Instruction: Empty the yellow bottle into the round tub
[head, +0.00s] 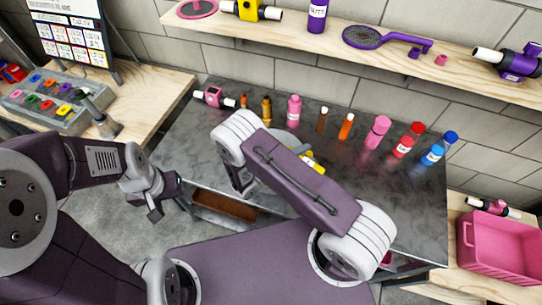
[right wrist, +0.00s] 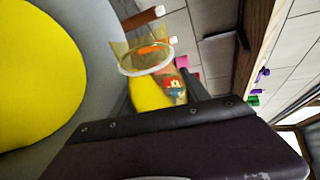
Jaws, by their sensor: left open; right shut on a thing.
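The yellow bottle (right wrist: 150,92) is held by my right gripper (right wrist: 168,92), which is shut on it. The bottle is tilted, with a picture label on its side and a clear yellowish, white-rimmed part at one end. In the head view only a bit of the bottle (head: 314,163) shows past my right arm, which hides the right gripper. The round tub (right wrist: 97,45) is grey, with a broad yellow surface inside, left of the bottle in the wrist view. In the head view my arm mostly hides the tub. My left gripper (head: 155,197) is open and empty, left of the dark table.
Several bottles, including a pink one (head: 293,110) and a blue-capped one (head: 439,149), line the back of the dark table (head: 190,140). A shelf (head: 390,50) runs above. A pink crate (head: 497,271) is at right, and a wooden counter (head: 165,87) at left.

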